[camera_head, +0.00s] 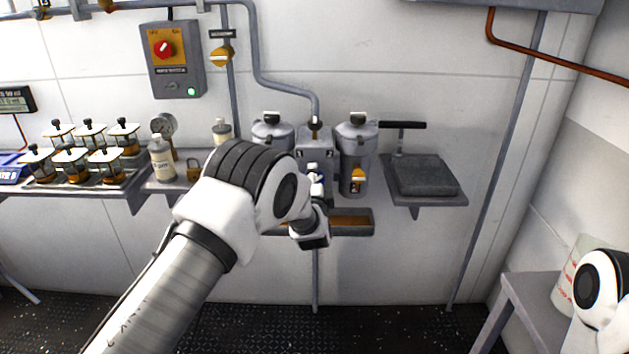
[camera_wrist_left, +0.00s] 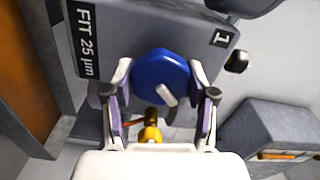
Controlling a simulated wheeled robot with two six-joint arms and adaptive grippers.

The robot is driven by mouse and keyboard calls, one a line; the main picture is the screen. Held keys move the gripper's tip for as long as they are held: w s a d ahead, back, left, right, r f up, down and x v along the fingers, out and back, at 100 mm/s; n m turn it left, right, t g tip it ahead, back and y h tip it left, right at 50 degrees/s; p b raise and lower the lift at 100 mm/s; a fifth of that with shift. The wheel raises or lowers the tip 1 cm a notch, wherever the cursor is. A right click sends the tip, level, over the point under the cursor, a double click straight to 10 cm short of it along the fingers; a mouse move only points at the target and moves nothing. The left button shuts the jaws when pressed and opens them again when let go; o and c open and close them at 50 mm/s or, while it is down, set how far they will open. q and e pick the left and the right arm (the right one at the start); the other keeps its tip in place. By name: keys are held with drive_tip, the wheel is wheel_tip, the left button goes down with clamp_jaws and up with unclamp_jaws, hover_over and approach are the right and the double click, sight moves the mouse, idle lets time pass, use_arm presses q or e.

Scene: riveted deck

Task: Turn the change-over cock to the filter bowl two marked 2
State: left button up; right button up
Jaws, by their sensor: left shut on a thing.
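The change-over cock's round blue knob (camera_wrist_left: 158,72) with a white pointer bar shows in the left wrist view. My left gripper (camera_wrist_left: 161,84) is shut on this knob, one finger on each side. The pointer slants toward the picture's lower right. A "1" plate (camera_wrist_left: 221,38) and a "FIT 25 µm" label (camera_wrist_left: 84,42) are on the grey body; no 2 is readable. In the head view, my left gripper (camera_head: 316,182) is at the grey block (camera_head: 314,146) between the left filter bowl (camera_head: 272,134) and right filter bowl (camera_head: 355,145). My arm partly hides the left bowl. My right gripper is out of view.
A drip tray (camera_head: 352,222) is below the bowls. A shelf with a dark pad (camera_head: 424,176) is to their right, a black handle (camera_head: 403,125) above it. A bottle (camera_head: 160,158), padlock (camera_head: 194,169) and several glass jars (camera_head: 105,166) stand left.

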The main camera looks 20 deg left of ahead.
use_arm(q)
drive_tip(key=o, duration=1.2)
drive_tip(key=shift+c, duration=0.2)
drive_tip(key=v, duration=1.2)
